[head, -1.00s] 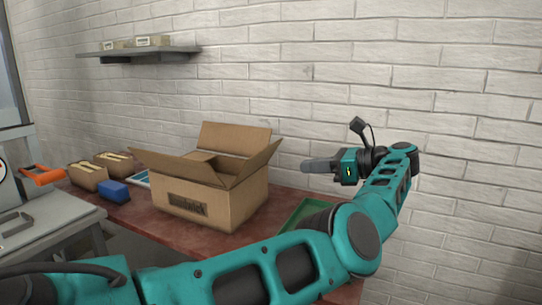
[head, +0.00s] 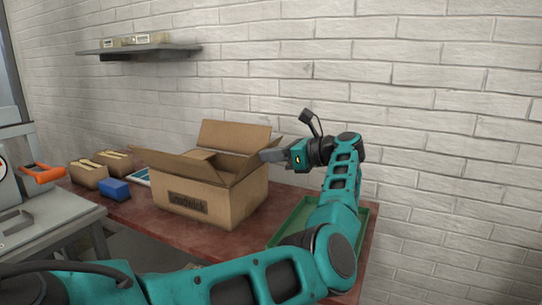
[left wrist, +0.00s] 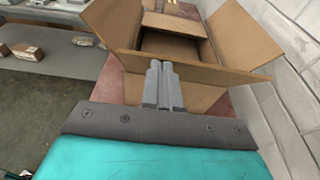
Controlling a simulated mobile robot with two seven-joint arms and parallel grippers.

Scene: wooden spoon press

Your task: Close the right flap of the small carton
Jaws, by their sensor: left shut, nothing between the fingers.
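The small carton (head: 213,204) is an open brown cardboard box on the red-brown table. Its right flap (head: 254,160) stands raised and leans outward. The back flap (head: 234,137) stands up and the left flap (head: 157,160) spreads outward. My left gripper (head: 268,156) is shut and empty at the right flap's outer side; whether it touches the flap is unclear. In the left wrist view the shut fingers (left wrist: 159,84) point at the near flap (left wrist: 192,71), with the carton's open inside beyond. My right gripper is not in view.
A green tray (head: 362,229) lies right of the carton, partly behind my arm. A blue block (head: 115,191) and small boxes (head: 88,176) stand to the left. A brick wall (head: 430,100) rises behind, with a shelf (head: 140,52) on it.

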